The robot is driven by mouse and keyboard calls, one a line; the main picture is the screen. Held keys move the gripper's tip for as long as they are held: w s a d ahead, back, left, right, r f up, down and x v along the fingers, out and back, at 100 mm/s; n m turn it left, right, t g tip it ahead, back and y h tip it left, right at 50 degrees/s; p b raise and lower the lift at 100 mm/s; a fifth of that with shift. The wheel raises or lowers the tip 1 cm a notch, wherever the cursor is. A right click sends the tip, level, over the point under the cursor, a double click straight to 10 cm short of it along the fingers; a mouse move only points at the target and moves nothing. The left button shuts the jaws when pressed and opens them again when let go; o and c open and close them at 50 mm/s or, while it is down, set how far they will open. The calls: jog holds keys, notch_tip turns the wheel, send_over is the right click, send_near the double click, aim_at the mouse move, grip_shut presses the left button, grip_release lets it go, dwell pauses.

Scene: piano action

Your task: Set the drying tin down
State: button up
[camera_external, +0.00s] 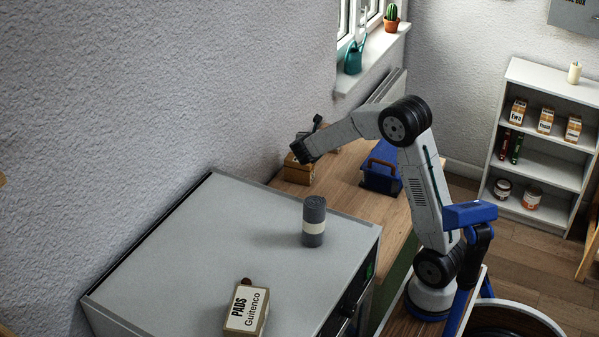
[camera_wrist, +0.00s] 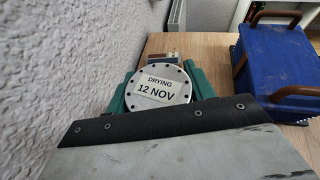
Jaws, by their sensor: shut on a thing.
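The drying tin (camera_wrist: 160,88) shows in the wrist view as a round, pale grey lid with small dark holes around its rim and a white label reading "DRYING 12 NOV". The green jaws of my gripper (camera_wrist: 158,97) are shut on it, one on each side. In the external view my gripper (camera_external: 302,151) is over the far left part of the wooden bench (camera_external: 338,177), near the wall. The tin cannot be made out there. I cannot tell whether its bottom touches the bench.
The grey cabinet (camera_external: 200,262) in front holds a dark cylinder (camera_external: 314,222) and a pads box (camera_external: 246,308).

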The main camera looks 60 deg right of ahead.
jog(key=s+d+f+m+g, duration=0.25)
jog(key=s+d+f, duration=0.35)
jog(key=d, duration=0.5)
send_over(345, 168)
notch_tip(345, 168, down, 6)
jog(key=shift+a+r, duration=0.1)
jog(key=shift+r, duration=0.05)
jog(key=shift+f, duration=2.15)
jog(key=shift+f, duration=0.15)
jog(key=o, duration=1)
jog(key=shift+r, duration=0.2)
jog(key=v, duration=1.2)
jog(key=shift+w+a+f, duration=0.1)
jog(key=shift+f, duration=0.05)
